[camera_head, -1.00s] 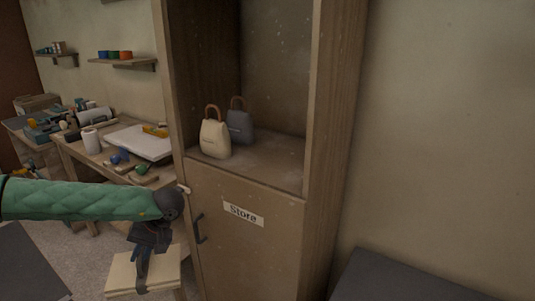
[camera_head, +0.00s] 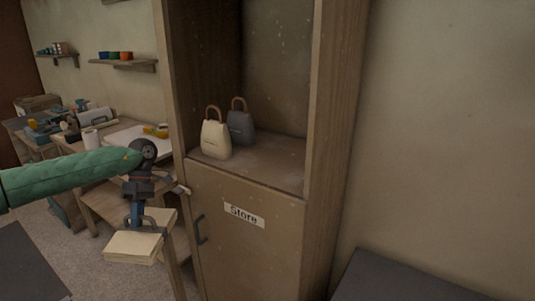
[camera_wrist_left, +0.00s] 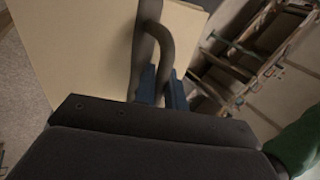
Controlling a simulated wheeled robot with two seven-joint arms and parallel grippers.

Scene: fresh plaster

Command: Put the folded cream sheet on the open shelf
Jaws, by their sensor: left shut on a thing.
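The folded cream sheet (camera_head: 130,248) hangs below my left gripper (camera_head: 147,222), roughly flat and layered, low to the left of the cabinet. My left gripper is shut on it. In the left wrist view the sheet (camera_wrist_left: 75,45) fills the upper left, beside the dark fingers (camera_wrist_left: 152,60). The open shelf (camera_head: 270,168) is the upper compartment of the wooden cabinet, above and to the right of the sheet. A cream bag (camera_head: 215,138) and a dark grey bag (camera_head: 240,125) stand on its left part. My right gripper is not in view.
Below the shelf is a shut door with a "Store" label (camera_head: 244,216) and a dark handle (camera_head: 200,229). The shelf's right part is bare. A cluttered workbench (camera_head: 108,186) stands left of the cabinet. A dark surface (camera_head: 400,280) lies at the lower right.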

